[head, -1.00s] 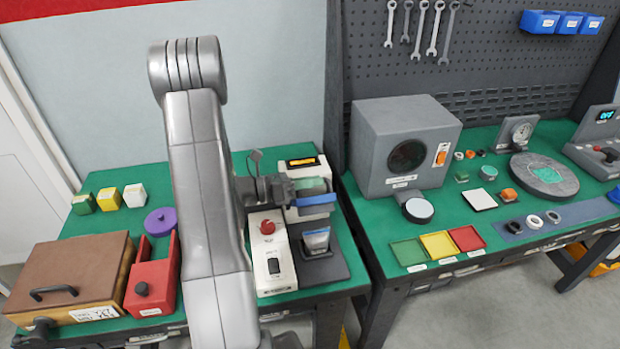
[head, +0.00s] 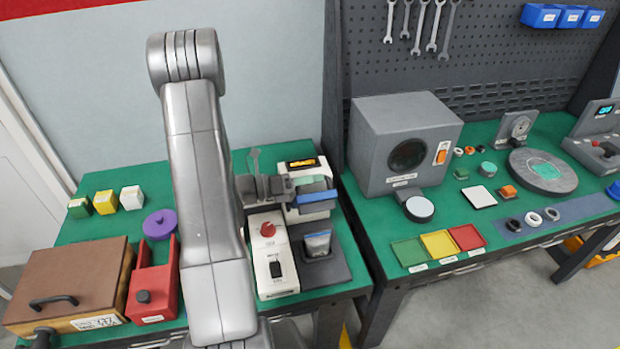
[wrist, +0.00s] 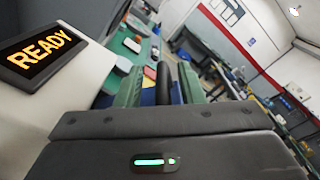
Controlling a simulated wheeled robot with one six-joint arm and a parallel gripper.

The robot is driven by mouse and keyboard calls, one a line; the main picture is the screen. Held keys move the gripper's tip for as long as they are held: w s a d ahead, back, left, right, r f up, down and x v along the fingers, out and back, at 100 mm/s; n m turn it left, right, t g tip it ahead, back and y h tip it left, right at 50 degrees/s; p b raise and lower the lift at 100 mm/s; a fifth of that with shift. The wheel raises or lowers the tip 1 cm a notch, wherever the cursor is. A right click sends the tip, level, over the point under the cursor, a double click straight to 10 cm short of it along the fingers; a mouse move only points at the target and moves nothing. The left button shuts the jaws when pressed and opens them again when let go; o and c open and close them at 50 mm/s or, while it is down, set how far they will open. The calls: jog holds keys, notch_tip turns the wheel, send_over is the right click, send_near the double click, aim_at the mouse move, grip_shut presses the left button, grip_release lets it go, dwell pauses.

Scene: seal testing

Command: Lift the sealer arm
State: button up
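The sealer is a white machine with a lit display (head: 303,163), left of centre in the head view. The display reads READY in the wrist view (wrist: 40,55). A blue bar (head: 318,197) lies across its front, apparently on the sealer arm. A pouch (head: 317,244) stands in a dark holder below the bar. My gripper (head: 290,186) is at the sealer's left side, close to the bar. In the wrist view, a dark rounded piece (wrist: 163,80) shows beyond my gripper body. Whether the fingers touch or hold the sealer arm is unclear.
A red holder (head: 153,280) and brown-lidded box (head: 70,285) stand at left. A grey machine (head: 400,145) and coloured trays (head: 438,244) are on the right bench.

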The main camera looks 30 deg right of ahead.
jog(key=b+v, duration=0.3)
jog(key=v, duration=1.1)
jog(key=shift+d+r, duration=0.1)
